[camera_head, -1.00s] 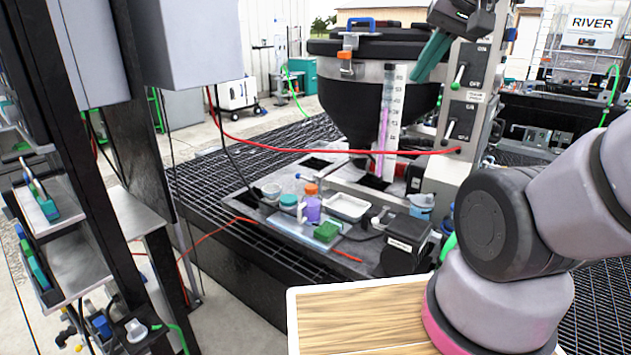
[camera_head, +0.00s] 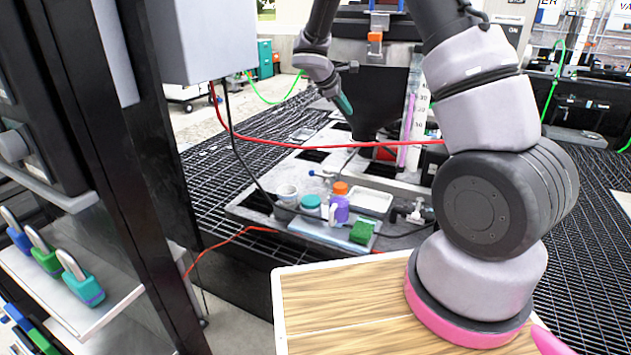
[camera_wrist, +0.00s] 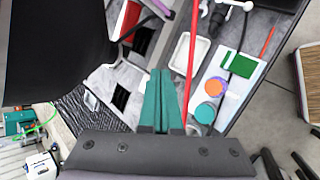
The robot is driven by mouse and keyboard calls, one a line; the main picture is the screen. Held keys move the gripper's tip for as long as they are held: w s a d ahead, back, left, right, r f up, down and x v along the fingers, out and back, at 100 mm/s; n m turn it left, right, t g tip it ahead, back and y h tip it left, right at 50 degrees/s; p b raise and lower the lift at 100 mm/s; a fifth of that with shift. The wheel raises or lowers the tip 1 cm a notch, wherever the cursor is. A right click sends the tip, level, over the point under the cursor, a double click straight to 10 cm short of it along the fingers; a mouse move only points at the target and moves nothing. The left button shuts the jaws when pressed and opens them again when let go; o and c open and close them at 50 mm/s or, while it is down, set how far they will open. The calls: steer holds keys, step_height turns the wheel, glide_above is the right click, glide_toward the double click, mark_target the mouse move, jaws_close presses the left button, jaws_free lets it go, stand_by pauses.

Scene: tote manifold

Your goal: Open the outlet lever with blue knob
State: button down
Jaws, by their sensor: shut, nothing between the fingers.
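My gripper (camera_head: 343,103) hangs beside the black cone-shaped hopper (camera_head: 382,85) in the head view, its teal fingers pointing down and right. In the wrist view my gripper (camera_wrist: 160,74) has its fingers together with nothing between them. A small blue knob (camera_head: 312,173) on a thin rod shows low on the deck below the hopper, apart from my gripper. I cannot tell for sure that it is the outlet lever, or how it is set. The hopper also fills the upper left of the wrist view (camera_wrist: 60,45). No blue knob is clear there.
A red hose (camera_head: 300,143) crosses in front of the hopper and runs close to my fingers in the wrist view. A grey cabinet (camera_head: 210,40) stands at left.

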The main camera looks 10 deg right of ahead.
steer(key=w+a+f+n+t+h, duration=0.1)
steer(key=w+a+f+n, duration=0.25)
steer(key=f, duration=0.35)
steer(key=w+a+f+n+t, duration=0.1)
steer(key=w+a+f+n, duration=0.2)
steer(key=f, duration=0.4)
steer(key=n+t+y, duration=0.1)
steer(key=n+t, duration=0.2)
steer(key=n, duration=0.6)
glide_toward(322, 175)
steer(key=a+f, duration=0.2)
steer(key=a, duration=0.1)
steer(key=x, duration=0.9)
steer(key=shift+d, duration=0.35)
